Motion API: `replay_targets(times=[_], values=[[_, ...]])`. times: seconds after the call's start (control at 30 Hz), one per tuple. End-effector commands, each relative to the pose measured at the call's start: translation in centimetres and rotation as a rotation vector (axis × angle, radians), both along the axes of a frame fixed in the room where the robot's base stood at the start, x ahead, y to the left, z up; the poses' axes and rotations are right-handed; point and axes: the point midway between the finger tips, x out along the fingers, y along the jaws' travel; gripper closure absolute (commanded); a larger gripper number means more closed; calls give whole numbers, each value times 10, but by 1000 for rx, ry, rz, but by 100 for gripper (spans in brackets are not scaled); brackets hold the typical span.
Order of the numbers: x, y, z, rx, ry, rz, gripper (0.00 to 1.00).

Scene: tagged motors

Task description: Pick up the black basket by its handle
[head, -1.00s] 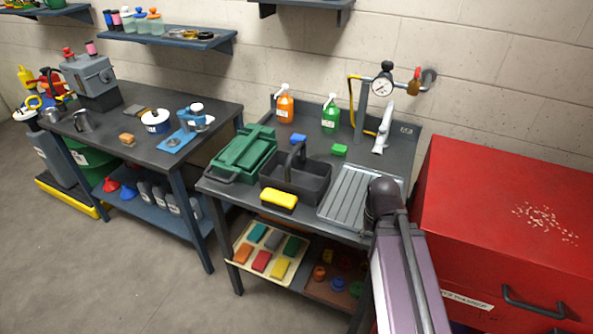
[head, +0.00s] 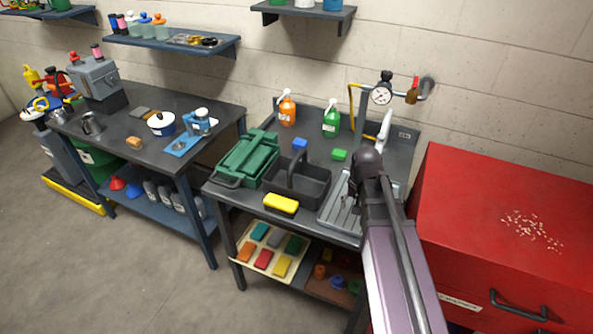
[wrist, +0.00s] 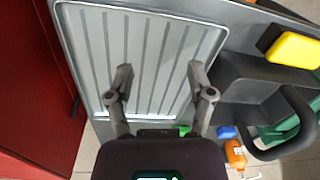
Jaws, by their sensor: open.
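The black basket (head: 314,198) stands upright on the grey sink bench, between the green crate and the ribbed drainboard, in the head view. Its arched handle (head: 292,166) stands up over the middle. In the wrist view the basket (wrist: 236,72) is at the right, with its handle (wrist: 303,112) near the right edge. My gripper (wrist: 160,70) is open and empty above the drainboard, to one side of the basket and apart from it. In the head view my arm hides the fingers.
The ribbed drainboard (head: 336,216) lies right of the basket. A yellow sponge (head: 281,203) is at its front and a green crate (head: 246,158) at its left. Spray bottles (head: 287,108), a blue block (head: 300,144) and a tap stand behind. A red cabinet (head: 480,220) is at right.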

Motion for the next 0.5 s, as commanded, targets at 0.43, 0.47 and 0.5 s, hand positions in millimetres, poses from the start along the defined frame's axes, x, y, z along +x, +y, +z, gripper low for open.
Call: replay_targets(times=[0.43, 0.47, 0.5], values=[[105, 83, 103, 78, -15, -130, 31], [111, 89, 109, 83, -15, -138, 31], [119, 97, 117, 89, -15, -151, 31]])
